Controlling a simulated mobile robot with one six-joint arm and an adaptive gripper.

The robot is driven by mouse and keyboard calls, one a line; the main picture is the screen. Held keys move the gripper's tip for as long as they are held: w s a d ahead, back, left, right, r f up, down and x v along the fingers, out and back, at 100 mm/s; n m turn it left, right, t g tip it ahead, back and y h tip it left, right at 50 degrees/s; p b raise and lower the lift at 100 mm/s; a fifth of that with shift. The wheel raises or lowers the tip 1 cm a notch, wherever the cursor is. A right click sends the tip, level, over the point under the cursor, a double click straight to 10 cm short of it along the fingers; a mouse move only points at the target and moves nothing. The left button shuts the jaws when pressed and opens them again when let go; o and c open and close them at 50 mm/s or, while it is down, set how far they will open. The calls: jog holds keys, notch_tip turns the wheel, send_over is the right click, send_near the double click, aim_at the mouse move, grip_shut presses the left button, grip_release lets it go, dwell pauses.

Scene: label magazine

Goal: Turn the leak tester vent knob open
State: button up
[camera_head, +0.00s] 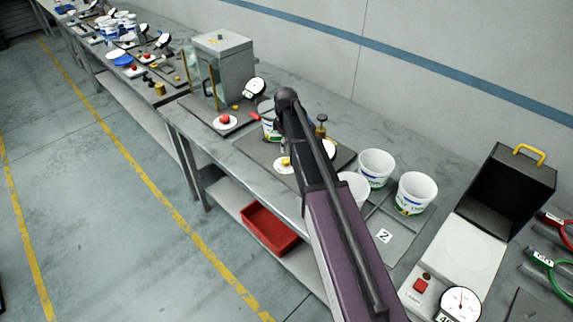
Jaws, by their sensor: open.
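I cannot tell for sure which device is the leak tester. One candidate is a dark plate station (256,150) on the bench, partly behind my arm, with a brass-topped post (321,126), a round gauge (329,150) and a yellow knob (285,161) on a white disc. The other is a grey cabinet (232,68) with a clear front, a gauge (254,87) and a red knob (225,119) on a white disc. My arm reaches up across the middle, over the bench. My gripper does not show; my arm may be hiding it.
White tubs (376,165) stand right of my arm by a "2" card (384,236). A box with a raised black lid (509,190) is farther right. A red bin (270,228) sits on the shelf below the bench (190,130). Floor at left is clear.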

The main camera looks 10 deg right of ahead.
aim_at(286, 159)
jog(key=shift+f+b, duration=3.9)
jog(key=shift+f, duration=0.3)
jog(key=shift+c, duration=0.2)
grip_shut()
